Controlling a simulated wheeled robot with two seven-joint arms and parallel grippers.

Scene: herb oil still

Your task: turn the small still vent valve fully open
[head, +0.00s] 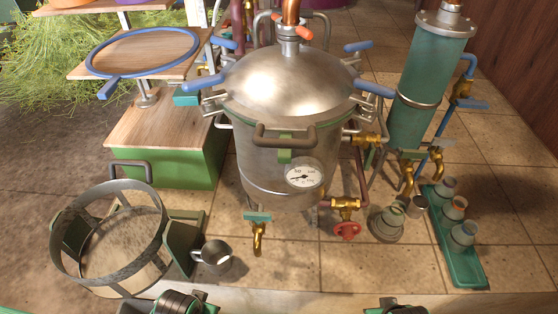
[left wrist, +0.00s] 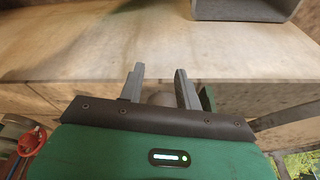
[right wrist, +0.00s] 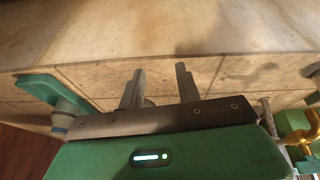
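The steel still (head: 290,90) stands upright mid-view in the head view, with a pressure gauge (head: 304,177) on its front. Several valves are on it: a small orange-red handle (head: 304,32) by the copper neck, a brass valve (head: 367,140) at the right side, a red handwheel (head: 347,230) low right, and a green-handled brass tap (head: 258,230) at the bottom front. I cannot tell which is the vent valve. My left gripper (left wrist: 160,82) is open and empty. My right gripper (right wrist: 159,82) is open and empty. Both are low at the near edge, apart from the still.
A round sieve-like basket (head: 108,238) and a metal mug (head: 214,256) stand front left. A green tray (head: 462,250) with several small jars is front right. A green cylinder (head: 425,90) with brass taps stands back right. Blue lid clamps (head: 374,89) stick out around the still.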

